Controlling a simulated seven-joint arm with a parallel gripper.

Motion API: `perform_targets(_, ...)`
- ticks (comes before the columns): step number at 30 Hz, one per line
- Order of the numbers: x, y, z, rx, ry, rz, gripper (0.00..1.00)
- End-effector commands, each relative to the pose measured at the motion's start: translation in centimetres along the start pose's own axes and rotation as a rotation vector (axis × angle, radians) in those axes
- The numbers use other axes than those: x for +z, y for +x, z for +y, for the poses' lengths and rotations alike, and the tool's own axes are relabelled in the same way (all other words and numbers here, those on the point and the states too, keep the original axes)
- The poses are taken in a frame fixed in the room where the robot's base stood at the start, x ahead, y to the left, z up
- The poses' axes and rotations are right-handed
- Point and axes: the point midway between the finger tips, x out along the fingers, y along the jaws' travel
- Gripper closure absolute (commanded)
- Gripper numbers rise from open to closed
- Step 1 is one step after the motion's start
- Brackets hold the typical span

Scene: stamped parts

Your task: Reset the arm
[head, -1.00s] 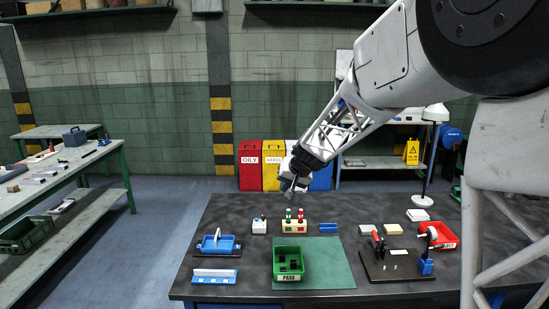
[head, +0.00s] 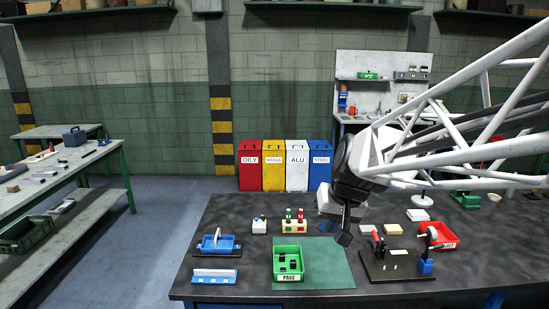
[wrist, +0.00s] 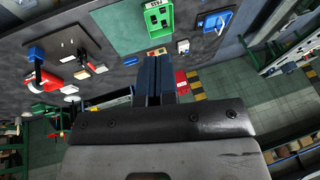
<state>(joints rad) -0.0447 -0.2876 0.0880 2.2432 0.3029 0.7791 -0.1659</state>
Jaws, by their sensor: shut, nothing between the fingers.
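My gripper (head: 345,238) is in the air over the right part of the dark workbench (head: 230,270) in the head view, between the green mat and the press-like fixture. In the wrist view my gripper (wrist: 158,54) shows two dark fingers together with nothing between them. The green PASS bin (head: 289,264) with several dark parts stands on the green mat (head: 328,270). It also shows in the wrist view (wrist: 158,18).
A blue tray fixture (head: 217,245), a blue-and-white block (head: 215,276), a beige stand with red and green knobs (head: 293,223), a press fixture (head: 395,262) and a red bin (head: 440,236) stand on the bench. Coloured waste bins (head: 285,165) stand behind it.

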Motion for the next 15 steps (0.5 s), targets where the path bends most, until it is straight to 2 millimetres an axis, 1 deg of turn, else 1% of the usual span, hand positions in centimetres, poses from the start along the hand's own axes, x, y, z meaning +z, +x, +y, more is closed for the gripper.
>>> perform_targets(1,1.4,-0.6,0.3,0.011,0.000,-0.004,1.00)
perform_targets(8,7.5,-2.4,1.8,0.070,0.001,-0.032,1.00)
perform_targets(15,13.8,-3.6,3.4,0.136,0.006,-0.059,1.00)
